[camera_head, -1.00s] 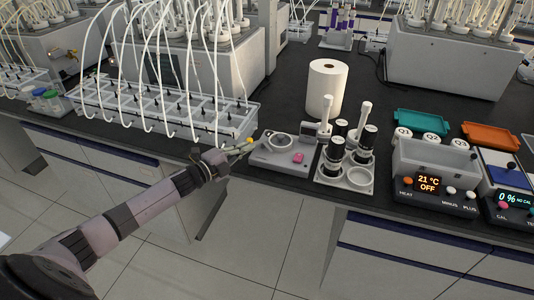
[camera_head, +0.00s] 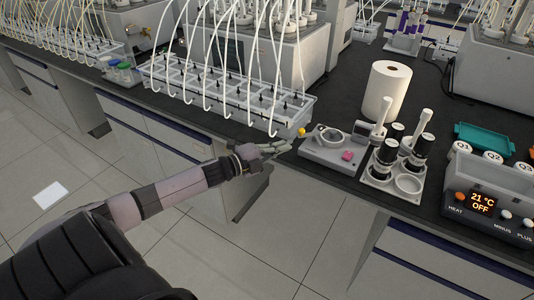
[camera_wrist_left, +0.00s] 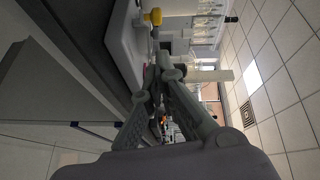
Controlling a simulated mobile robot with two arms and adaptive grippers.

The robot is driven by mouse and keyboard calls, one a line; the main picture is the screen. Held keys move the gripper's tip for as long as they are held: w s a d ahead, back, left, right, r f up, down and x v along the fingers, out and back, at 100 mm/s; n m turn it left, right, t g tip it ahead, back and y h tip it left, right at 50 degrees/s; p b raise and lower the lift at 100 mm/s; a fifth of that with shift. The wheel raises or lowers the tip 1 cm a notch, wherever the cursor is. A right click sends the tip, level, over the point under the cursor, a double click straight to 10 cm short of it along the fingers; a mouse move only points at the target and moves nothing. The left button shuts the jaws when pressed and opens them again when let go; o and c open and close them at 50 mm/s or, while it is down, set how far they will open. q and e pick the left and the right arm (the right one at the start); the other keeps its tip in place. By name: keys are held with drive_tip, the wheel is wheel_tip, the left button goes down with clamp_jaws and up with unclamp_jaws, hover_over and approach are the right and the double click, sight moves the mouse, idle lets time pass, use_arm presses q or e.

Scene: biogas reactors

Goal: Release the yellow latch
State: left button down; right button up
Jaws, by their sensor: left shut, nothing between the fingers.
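The yellow latch (camera_head: 301,132) is a small yellow knob at the left end of a light grey device (camera_head: 325,158) with a pink button (camera_head: 347,155). The knob also shows near the top of the left wrist view (camera_wrist_left: 154,17), on a thin stem. My left gripper (camera_head: 287,146) is shut and empty, just left of and slightly below the knob in the head view. In the left wrist view its fingertips (camera_wrist_left: 165,62) meet below the knob, with a visible gap. Whether anything touches the knob in depth is hard to tell. My right gripper is not in view.
A rack of tubes (camera_head: 225,92) stands close behind and left of my gripper. The dark bench edge runs just under the gripper; open floor lies in front.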

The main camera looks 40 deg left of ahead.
use_arm(q)
drive_tip(key=shift+r+v, duration=0.15)
drive_tip(key=shift+v, duration=1)
drive_tip(key=shift+r+v, duration=0.1)
drive_tip(key=shift+v, duration=1.05)
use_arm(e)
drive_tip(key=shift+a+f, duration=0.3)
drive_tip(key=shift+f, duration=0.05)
use_arm(q)
drive_tip(key=shift+w+a, duration=0.1)
drive_tip(key=shift+a, duration=0.15)
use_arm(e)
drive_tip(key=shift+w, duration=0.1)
